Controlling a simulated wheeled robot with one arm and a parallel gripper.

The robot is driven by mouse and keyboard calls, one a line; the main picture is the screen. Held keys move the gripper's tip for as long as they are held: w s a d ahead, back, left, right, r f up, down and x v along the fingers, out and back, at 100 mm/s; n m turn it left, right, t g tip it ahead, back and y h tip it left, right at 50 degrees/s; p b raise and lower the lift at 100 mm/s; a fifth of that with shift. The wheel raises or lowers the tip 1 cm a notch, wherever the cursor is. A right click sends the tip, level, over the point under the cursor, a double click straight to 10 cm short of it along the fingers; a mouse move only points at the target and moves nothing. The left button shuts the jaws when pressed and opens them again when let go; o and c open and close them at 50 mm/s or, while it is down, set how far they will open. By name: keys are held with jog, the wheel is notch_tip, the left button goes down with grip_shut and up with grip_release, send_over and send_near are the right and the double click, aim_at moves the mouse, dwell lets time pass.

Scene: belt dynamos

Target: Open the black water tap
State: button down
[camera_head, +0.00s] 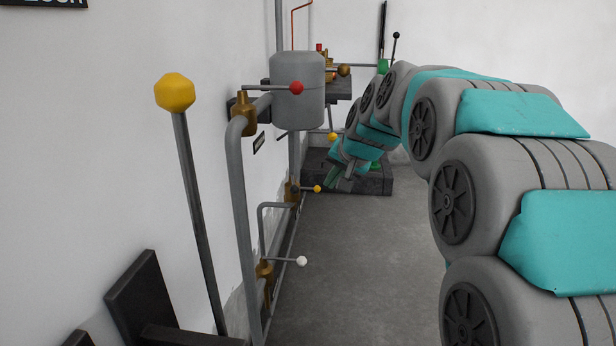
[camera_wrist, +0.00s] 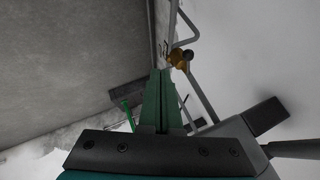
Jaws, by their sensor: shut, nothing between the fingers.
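My gripper (camera_head: 338,173) hangs at the end of my arm in the middle of the head view. Its green fingers (camera_wrist: 159,75) are together and empty in the wrist view. A brass fitting with a dark round knob (camera_wrist: 187,55) shows just beyond the fingertips in the wrist view, apart from them. In the head view a thin lever with a black ball (camera_head: 396,36) stands upright at the back, above a green part. I cannot tell which of these is the black water tap.
Pipes along the left wall carry levers with red (camera_head: 296,87), yellow (camera_head: 317,188) and white (camera_head: 302,261) knobs. A grey tank (camera_head: 297,90) hangs there. A large yellow-knobbed lever (camera_head: 175,92) stands near. A dark block (camera_head: 352,181) lies behind my gripper. The floor is clear.

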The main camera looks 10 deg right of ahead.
aim_at(293, 182)
jog(key=w+a+f+p, duration=0.1)
jog(key=w+a+f, duration=0.3)
jog(key=w+f, duration=0.3)
jog(key=shift+w+a, duration=0.25)
jog(key=shift+w, duration=0.6)
jog(key=shift+a, duration=0.1)
